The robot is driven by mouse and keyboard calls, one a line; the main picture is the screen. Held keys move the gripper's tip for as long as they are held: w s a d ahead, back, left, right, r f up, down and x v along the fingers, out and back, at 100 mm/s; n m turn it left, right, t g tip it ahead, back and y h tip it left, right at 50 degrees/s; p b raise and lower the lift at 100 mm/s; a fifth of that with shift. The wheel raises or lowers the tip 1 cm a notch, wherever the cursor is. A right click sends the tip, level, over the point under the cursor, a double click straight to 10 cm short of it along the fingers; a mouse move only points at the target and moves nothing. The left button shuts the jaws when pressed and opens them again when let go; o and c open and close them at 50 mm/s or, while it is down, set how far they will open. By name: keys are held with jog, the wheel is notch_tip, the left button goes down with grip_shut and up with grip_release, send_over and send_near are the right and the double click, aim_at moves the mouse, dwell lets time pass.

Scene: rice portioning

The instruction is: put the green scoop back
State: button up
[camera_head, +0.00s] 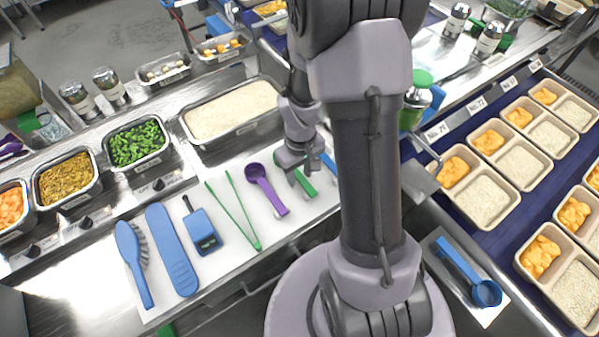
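A green handle (306,185), which looks like part of the green scoop, shows at my gripper (302,172). It is at the right part of the white mat (225,178), just right of the purple scoop (264,187). The scoop's bowl is hidden behind my gripper and arm. My gripper points down over the mat, with its fingers close around or beside the green handle. I cannot tell whether the fingers grip it, or whether the handle touches the mat.
Green tongs (241,217), a blue timer-like tool (202,231), a blue spatula (171,250) and a blue brush (133,262) lie left on the mat. A rice pan (232,108) stands behind. A blue scoop (468,275) lies right, beside the conveyor (455,217) with filled trays.

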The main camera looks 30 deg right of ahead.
notch_tip(320, 180, up, 12)
jog(key=p, duration=0.5)
notch_tip(320, 180, up, 5)
jog(key=t, duration=0.1)
send_over(300, 176)
jog(key=a, duration=0.2)
jog(key=s+a+r+m+t+y, duration=0.2)
jog(key=s+a+r+m+t, duration=0.2)
jog(key=s+a+r, duration=0.7)
notch_tip(300, 176, up, 4)
jog(key=shift+a+f+m+t, duration=0.3)
jog(key=shift+a+m, duration=0.1)
jog(key=shift+a, duration=0.45)
notch_tip(300, 176, down, 8)
jog(key=b, duration=0.8)
jog(key=shift+s, duration=0.15)
